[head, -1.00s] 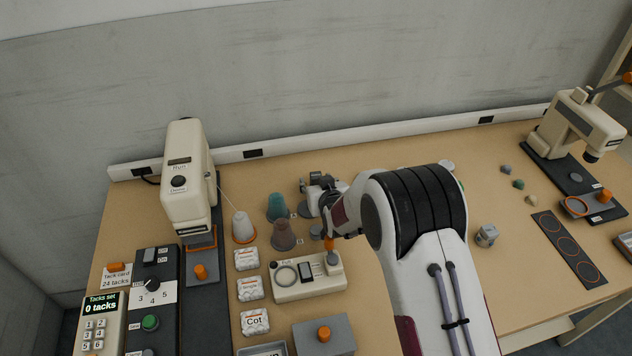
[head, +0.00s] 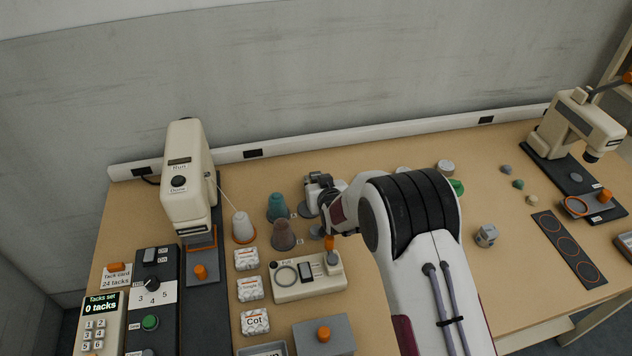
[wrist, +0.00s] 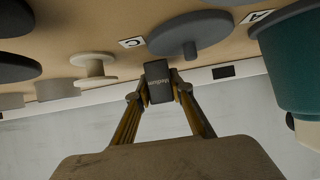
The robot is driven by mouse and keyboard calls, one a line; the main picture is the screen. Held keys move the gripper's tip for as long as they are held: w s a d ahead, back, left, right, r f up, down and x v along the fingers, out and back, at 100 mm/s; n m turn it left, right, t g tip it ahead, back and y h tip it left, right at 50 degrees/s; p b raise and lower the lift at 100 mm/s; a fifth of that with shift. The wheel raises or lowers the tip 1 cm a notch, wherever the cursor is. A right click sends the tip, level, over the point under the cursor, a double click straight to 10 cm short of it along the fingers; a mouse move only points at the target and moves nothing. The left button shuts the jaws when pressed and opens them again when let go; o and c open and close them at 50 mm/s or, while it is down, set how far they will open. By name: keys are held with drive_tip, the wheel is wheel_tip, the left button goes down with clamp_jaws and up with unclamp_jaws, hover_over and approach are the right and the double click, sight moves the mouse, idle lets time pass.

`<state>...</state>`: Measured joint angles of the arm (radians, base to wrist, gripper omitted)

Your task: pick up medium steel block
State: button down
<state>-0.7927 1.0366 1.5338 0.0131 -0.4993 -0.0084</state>
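The medium steel block (wrist: 159,90) is a small dark grey block with the word "Medium" on its face. In the wrist view it sits between the two fingertips of my gripper (wrist: 159,94), which touch its sides. My gripper looks shut on it. Whether the block is clear of the surface below is hard to tell.
A teal cup (head: 277,207) and a brown cup (head: 284,236) stand close to the left of my gripper. Grey discs and a pale spool (wrist: 94,68) are near in the wrist view.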

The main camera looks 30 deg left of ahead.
sight(316, 174)
drive_tip(key=shift+r, duration=0.2)
drive_tip(key=shift+r, duration=4.9)
